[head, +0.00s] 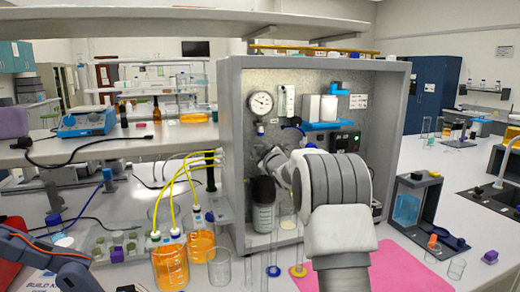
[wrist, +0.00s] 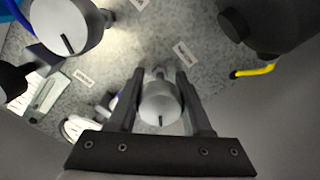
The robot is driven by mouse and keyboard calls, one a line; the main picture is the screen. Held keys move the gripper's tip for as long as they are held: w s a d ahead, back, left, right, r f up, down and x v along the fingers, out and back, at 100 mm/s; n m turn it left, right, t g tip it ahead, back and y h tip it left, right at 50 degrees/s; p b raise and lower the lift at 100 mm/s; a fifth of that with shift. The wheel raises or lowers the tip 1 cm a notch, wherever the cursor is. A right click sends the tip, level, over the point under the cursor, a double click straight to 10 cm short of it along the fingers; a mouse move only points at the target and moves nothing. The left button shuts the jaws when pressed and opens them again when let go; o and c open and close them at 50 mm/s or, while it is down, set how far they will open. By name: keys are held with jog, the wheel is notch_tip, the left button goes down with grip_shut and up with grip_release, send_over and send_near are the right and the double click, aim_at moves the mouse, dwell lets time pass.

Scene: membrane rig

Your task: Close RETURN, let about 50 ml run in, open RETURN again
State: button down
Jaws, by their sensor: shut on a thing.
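In the wrist view, my gripper (wrist: 160,78) has its two fingers on either side of a round grey valve knob (wrist: 160,106) with a dark pointer line, and is shut on it. The knob sits on the speckled rig panel (wrist: 110,65); I cannot read its label, so I cannot tell from the print whether it is RETURN. In the head view my gripper (head: 272,160) reaches to the panel's lower left, and my arm hides the knob. A dark-topped graduated vessel (head: 263,218) stands below it. Its liquid level is too small to read.
A larger knob (wrist: 60,25) and a yellow-handled part (wrist: 255,70) flank my gripper. The rig's grey cabinet (head: 232,130) encloses the panel with a gauge (head: 261,103). Orange-filled bottles (head: 170,262) with yellow tubes stand left; a pink mat (head: 405,270) lies right.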

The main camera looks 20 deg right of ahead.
jog(key=m+p, duration=0.1)
jog(key=m, duration=0.4)
jog(key=shift+m, duration=0.3)
jog(key=shift+m+p, duration=0.5)
jog(key=shift+m, duration=1.7)
jog(key=shift+c, duration=1.7)
grip_release()
jog(key=shift+s, duration=0.1)
jog(key=s+b, duration=0.2)
jog(key=s, duration=1.5)
jog(key=shift+s, duration=0.15)
